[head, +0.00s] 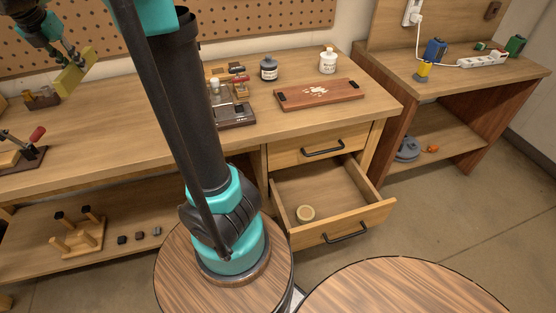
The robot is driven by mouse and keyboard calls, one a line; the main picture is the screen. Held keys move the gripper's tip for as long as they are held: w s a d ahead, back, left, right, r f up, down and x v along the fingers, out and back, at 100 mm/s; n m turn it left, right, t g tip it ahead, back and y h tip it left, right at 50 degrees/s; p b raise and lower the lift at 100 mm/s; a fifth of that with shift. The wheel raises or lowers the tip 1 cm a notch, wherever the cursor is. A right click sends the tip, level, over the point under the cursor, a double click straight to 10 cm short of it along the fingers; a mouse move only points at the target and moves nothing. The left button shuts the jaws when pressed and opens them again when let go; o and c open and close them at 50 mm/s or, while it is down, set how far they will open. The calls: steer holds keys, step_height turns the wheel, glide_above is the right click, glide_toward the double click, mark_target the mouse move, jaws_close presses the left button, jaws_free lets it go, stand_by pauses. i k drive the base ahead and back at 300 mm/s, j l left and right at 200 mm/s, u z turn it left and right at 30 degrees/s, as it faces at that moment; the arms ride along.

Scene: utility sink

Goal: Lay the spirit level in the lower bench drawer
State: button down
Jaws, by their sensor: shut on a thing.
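The spirit level (72,76) is a yellowish bar at the upper left, held tilted in front of the pegboard. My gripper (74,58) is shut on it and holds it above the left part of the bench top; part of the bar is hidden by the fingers. The lower bench drawer (373,217) is pulled open, below and far to the right of my gripper.
The upper drawer (318,147) is shut. On the bench (130,130) stand a dark jar (268,69), a white bottle (328,60), a reddish tray (319,93) and a clamp (24,146). My arm hides the bench middle.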

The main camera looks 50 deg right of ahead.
mark_target(325, 193)
steer(key=k+l, duration=0.3)
steer(key=k, duration=0.15)
steer(key=k+l+u, duration=0.1)
steer(key=k+l, duration=1.05)
steer(key=l, duration=0.2)
steer(key=k+l+u, duration=0.1)
steer(key=k+l, duration=1.1)
steer(key=i+l, duration=0.1)
steer(key=i, duration=0.35)
